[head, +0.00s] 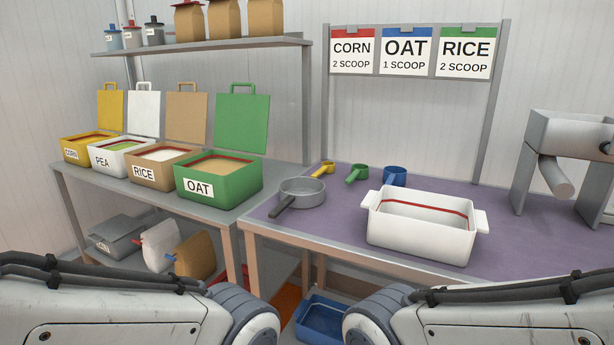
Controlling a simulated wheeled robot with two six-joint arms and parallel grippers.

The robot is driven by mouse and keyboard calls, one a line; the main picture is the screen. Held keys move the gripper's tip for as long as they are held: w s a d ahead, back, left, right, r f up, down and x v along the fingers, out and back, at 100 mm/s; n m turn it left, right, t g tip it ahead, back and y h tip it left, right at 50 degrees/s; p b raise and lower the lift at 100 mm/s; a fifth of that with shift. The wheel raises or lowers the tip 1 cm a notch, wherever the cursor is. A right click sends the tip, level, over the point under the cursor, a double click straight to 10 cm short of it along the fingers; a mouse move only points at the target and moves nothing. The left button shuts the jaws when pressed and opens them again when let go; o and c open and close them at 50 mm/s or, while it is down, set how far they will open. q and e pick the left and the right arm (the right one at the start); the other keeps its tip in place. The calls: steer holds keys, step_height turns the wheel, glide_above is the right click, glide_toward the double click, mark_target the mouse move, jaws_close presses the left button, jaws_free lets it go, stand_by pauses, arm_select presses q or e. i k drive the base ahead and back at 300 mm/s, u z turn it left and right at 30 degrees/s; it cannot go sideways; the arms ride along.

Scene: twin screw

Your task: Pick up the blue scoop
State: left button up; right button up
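The blue scoop (395,177) stands on the purple-topped table, behind the white tub (422,234). It is the rightmost of three scoops, to the right of the green scoop (357,174) and the yellow scoop (322,170). Its lower edge is close to the tub's back rim in the picture. My two arms show only as white links along the bottom edge. Neither gripper is in the picture, so nothing is seen touching the scoop.
A grey pan (302,193) stands left of the tub. A grey metal stand (565,150) is at the right. Open bins, including the green OAT bin (219,183), line the left table. A sign rack (409,52) rises behind the scoops. Purple surface (505,245) is clear right of the tub.

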mark_target(393, 175)
steer(key=u, duration=0.15)
steer(key=i, duration=1)
steer(key=u, duration=0.05)
